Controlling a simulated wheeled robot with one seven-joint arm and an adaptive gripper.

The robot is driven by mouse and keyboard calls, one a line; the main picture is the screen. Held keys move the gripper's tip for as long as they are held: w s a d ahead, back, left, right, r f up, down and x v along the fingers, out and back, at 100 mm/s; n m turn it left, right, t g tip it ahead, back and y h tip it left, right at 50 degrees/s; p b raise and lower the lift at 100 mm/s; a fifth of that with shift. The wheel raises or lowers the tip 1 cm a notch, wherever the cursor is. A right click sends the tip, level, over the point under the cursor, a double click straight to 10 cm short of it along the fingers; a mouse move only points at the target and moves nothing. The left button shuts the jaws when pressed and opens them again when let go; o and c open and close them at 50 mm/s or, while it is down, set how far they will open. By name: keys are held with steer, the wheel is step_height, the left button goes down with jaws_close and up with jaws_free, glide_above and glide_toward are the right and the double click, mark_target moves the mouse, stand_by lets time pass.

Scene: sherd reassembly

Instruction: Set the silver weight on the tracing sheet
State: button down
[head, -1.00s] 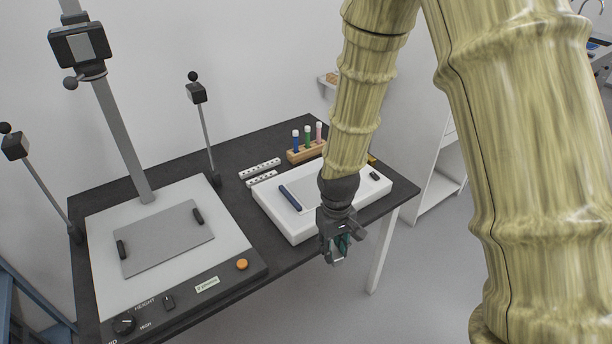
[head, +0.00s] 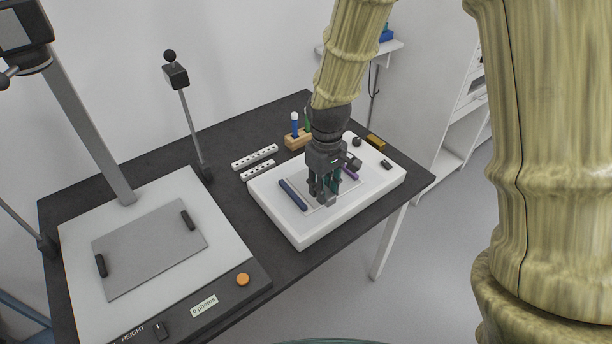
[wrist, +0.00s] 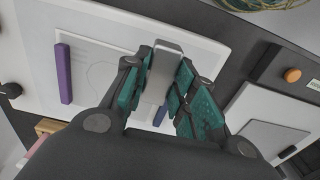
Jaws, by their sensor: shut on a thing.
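The silver weight (wrist: 164,72) is a smooth grey block, held between the teal-padded fingers of my gripper (wrist: 163,85) in the wrist view. In the head view my gripper (head: 326,196) is over the white light box, and the weight is hard to make out among the fingers. The tracing sheet (wrist: 100,52), pale with a faint curved outline, lies on the light box (head: 300,239) under and beside my gripper. I cannot tell whether the weight touches the sheet. A dark blue bar (head: 293,194) and a purple bar (wrist: 63,74) lie at opposite sides of the sheet.
A copy stand with a grey plate (head: 150,250) and an orange button (head: 243,280) fills the table's left side. Two white hole strips (head: 255,157) and a wooden vial rack (head: 297,141) stand behind the light box. A brass-coloured block (head: 376,142) lies at the back right.

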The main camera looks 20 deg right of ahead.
steer(key=p, duration=0.1)
glide_above(306, 189)
steer(key=shift+f, duration=0.4)
steer(key=shift+f+p, duration=0.45)
steer(key=shift+f, duration=1.3)
steer(key=shift+f, duration=0.15)
steer(key=c, duration=1.2)
jaws_free()
steer(key=shift+o, duration=0.2)
step_height(306, 189, up, 12)
steer(key=b, duration=0.1)
